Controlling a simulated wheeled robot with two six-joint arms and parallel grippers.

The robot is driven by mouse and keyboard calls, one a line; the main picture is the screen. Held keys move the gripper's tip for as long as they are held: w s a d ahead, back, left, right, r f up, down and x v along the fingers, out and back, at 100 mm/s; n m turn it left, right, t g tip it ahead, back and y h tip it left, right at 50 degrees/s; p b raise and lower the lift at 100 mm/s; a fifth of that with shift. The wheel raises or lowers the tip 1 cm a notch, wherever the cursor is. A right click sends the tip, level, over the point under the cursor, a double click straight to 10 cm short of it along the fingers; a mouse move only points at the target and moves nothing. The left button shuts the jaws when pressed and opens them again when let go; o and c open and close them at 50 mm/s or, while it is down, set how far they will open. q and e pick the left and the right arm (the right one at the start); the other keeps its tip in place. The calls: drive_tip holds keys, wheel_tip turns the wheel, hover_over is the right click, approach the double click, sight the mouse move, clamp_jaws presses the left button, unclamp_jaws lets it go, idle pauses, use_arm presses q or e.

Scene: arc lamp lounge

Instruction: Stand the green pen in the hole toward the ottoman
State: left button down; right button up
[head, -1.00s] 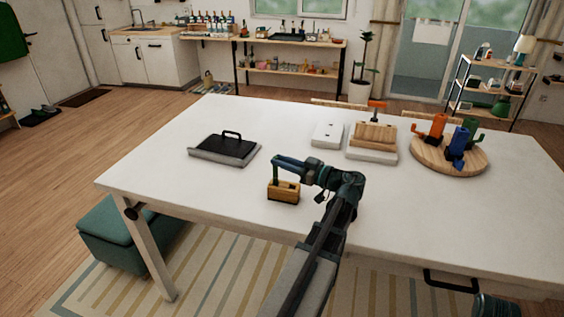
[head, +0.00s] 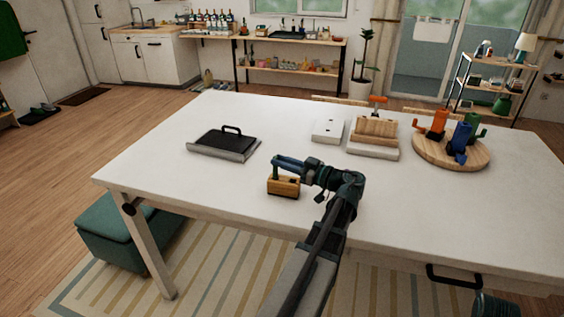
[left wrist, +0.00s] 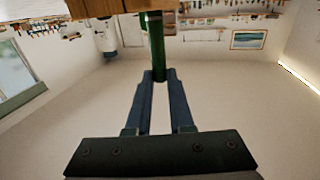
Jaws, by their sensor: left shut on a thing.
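The wooden block (head: 284,187) sits on the white table near its front edge. My left gripper (head: 277,162) is just above the block's left end, the end nearer the green ottoman (head: 125,232). In the left wrist view, the left gripper (left wrist: 159,78) is shut on the green pen (left wrist: 157,48), which extends from the fingertips toward the block (left wrist: 95,7) at the top edge. In the head view the pen is small and dark against the gripper. I cannot tell whether its tip is in a hole. My right gripper is not in view.
A dark tray with a handle (head: 224,143) lies left of the block. The table between is clear.

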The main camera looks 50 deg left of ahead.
use_arm(q)
drive_tip(key=c, duration=0.7)
unclamp_jaws()
drive_tip(key=shift+f, duration=0.1)
drive_tip(key=v, duration=1.3)
drive_tip(key=shift+d, duration=0.4)
